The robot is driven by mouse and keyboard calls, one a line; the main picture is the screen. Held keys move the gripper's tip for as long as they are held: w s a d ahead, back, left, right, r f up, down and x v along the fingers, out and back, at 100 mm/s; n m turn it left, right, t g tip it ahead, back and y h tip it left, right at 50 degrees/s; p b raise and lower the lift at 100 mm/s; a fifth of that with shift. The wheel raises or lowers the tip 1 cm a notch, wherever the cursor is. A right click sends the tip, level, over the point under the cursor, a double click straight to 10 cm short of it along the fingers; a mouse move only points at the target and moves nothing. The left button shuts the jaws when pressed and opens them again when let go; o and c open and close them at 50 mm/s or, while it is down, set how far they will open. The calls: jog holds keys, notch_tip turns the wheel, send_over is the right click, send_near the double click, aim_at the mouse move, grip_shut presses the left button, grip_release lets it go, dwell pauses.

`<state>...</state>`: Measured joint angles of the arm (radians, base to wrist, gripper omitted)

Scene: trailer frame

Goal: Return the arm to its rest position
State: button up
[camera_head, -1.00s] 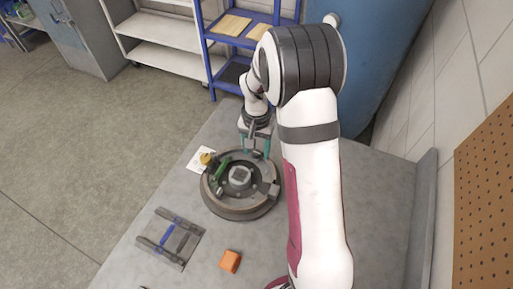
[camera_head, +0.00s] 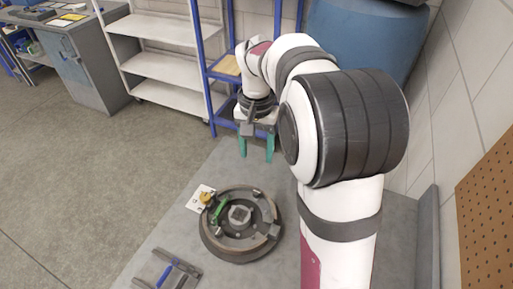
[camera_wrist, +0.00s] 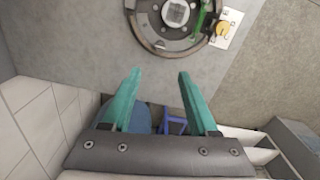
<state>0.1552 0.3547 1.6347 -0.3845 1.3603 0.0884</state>
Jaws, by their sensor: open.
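My gripper (camera_head: 257,146) is open, with its two teal fingers apart and nothing between them. In the head view it hangs in the air beyond the far side of the round drum assembly (camera_head: 240,250). In the wrist view my gripper (camera_wrist: 154,92) shows both fingers over the table edge, and the drum assembly (camera_wrist: 150,32) is at the top, clear of the fingers. A green part (camera_head: 218,211) lies on the drum's left side. My upper arm hides the right part of the table (camera_head: 185,232) in the head view.
A white card with a yellow piece (camera_head: 205,197) lies left of the drum. A dark frame with a blue bar (camera_head: 166,272) lies at the lower left. A blue barrel (camera_head: 385,35) and shelves (camera_head: 165,55) stand behind. A wall and a pegboard (camera_head: 488,215) are at right.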

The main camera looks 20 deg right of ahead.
jog(key=shift+r, duration=0.25)
jog(key=s+a, duration=0.3)
jog(key=s, duration=0.6)
jog(key=s+a+n+y, duration=0.1)
jog(key=s+a, duration=0.2)
jog(key=s, duration=0.6)
jog(key=s+a, duration=0.3)
jog(key=s, duration=0.5)
jog(key=shift+s+a+f+n+y, duration=0.3)
jog(key=shift+s+a+y, duration=0.05)
jog(key=shift+s+y, duration=0.05)
jog(key=shift+w, duration=0.1)
